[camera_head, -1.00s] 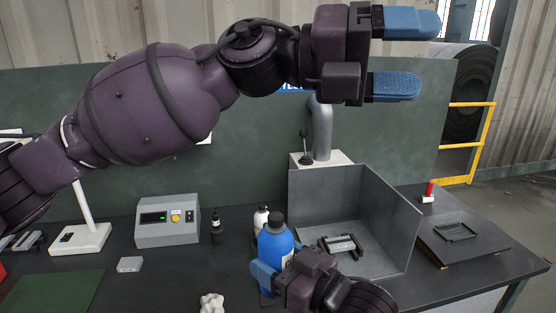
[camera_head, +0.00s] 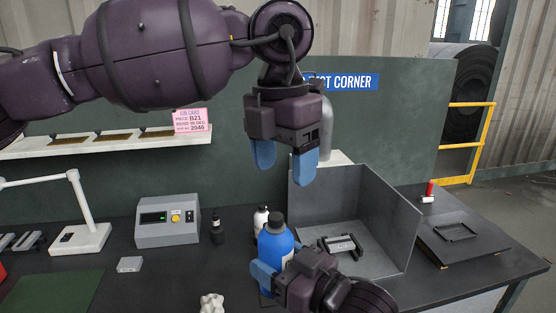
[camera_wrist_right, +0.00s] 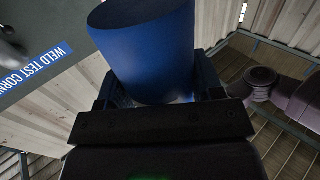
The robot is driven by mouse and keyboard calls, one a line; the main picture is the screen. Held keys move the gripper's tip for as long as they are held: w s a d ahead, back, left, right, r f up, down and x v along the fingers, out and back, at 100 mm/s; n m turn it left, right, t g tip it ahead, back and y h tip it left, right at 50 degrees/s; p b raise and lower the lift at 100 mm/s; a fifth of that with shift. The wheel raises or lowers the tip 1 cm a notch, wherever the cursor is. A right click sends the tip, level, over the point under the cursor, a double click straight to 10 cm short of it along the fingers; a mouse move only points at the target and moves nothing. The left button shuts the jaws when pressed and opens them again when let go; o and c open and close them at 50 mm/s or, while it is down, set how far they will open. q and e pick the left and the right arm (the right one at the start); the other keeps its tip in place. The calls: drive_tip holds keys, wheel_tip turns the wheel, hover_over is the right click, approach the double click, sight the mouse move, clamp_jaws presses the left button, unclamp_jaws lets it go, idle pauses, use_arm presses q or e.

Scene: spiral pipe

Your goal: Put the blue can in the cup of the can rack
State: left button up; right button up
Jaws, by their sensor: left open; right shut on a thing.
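The blue can (camera_head: 275,246) has a dark cap and a pale label, and stands upright at the front of the bench. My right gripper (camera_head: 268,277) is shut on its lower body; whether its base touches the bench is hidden. In the right wrist view the blue can (camera_wrist_right: 150,50) fills the space between the fingers. My left gripper (camera_head: 285,160) is open and empty, its blue fingers pointing down, above and behind the can. I cannot make out the can rack or its cup for certain.
A grey open-sided box (camera_head: 385,220) with a black-handled piece (camera_head: 340,243) is right of the can. A white bottle (camera_head: 261,219) stands close behind it. A dark bottle (camera_head: 217,230) and a control box (camera_head: 168,221) are left.

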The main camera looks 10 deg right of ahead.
sight(278, 230)
use_arm(q)
drive_tip(key=shift+a+f+y, duration=0.1)
drive_tip(key=shift+a+y, duration=0.2)
drive_tip(key=shift+a, duration=0.2)
wheel_tip(278, 230, down, 12)
drive_tip(key=shift+r, duration=0.1)
drive_tip(key=shift+c, duration=0.4)
drive_tip(key=shift+d, duration=0.1)
drive_tip(key=c, duration=0.5)
drive_tip(key=shift+c, duration=0.9)
use_arm(e)
drive_tip(key=o, duration=0.7)
drive_tip(key=shift+c, duration=0.2)
drive_tip(key=o, duration=0.5)
drive_tip(key=shift+o, duration=0.2)
drive_tip(key=shift+d, duration=0.1)
